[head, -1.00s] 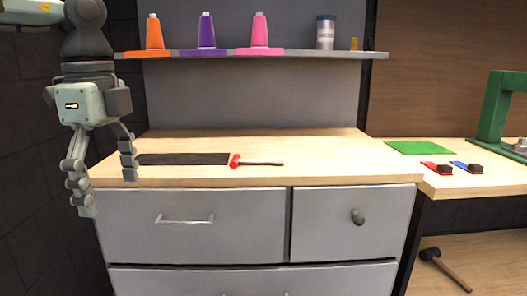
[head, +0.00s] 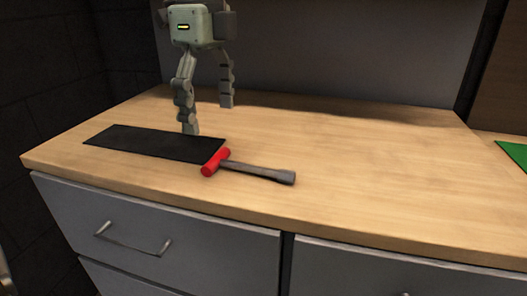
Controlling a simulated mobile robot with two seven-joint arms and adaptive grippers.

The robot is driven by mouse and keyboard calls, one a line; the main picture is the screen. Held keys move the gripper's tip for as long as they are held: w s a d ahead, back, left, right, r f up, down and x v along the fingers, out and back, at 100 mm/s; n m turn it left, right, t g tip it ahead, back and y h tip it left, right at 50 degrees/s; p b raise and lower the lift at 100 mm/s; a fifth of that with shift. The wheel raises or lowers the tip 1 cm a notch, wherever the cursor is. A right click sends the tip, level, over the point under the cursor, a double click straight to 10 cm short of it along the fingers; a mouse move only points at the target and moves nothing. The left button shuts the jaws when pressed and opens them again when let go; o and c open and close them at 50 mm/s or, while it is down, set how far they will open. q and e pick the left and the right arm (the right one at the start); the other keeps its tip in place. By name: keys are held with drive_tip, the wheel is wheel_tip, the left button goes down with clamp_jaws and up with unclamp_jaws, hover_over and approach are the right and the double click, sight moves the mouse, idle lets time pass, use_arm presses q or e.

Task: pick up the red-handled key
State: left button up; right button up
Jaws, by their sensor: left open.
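The red-handled key (head: 256,172) lies flat on the wooden worktop in the head view. It is T-shaped, with a red crosspiece at its left end and a grey shaft pointing right. The red end is at the right end of a black mat (head: 140,142), touching or just overlapping its edge. My left gripper (head: 208,117) is open and empty, fingers pointing down. It is above and behind the key, a little left of the red end, with one finger in front of the mat's far edge in the picture. My right gripper is not in view.
The worktop (head: 370,180) is clear to the right of and behind the key. A grey back panel (head: 350,50) rises behind it. Grey drawers with a metal handle (head: 130,245) are below the front edge. A green sheet (head: 515,153) is at the far right.

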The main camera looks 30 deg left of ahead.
sight(217, 156)
use_arm(q)
drive_tip(key=f, duration=0.6)
drive_tip(key=shift+s+d+f, duration=0.15)
drive_tip(key=shift+d+f, duration=0.05)
drive_tip(key=shift+d, duration=0.05)
drive_tip(key=shift+f, duration=0.55)
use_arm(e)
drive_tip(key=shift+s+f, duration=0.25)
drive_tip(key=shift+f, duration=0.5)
use_arm(q)
drive_tip(key=shift+c, duration=0.4)
drive_tip(key=c, duration=1.2)
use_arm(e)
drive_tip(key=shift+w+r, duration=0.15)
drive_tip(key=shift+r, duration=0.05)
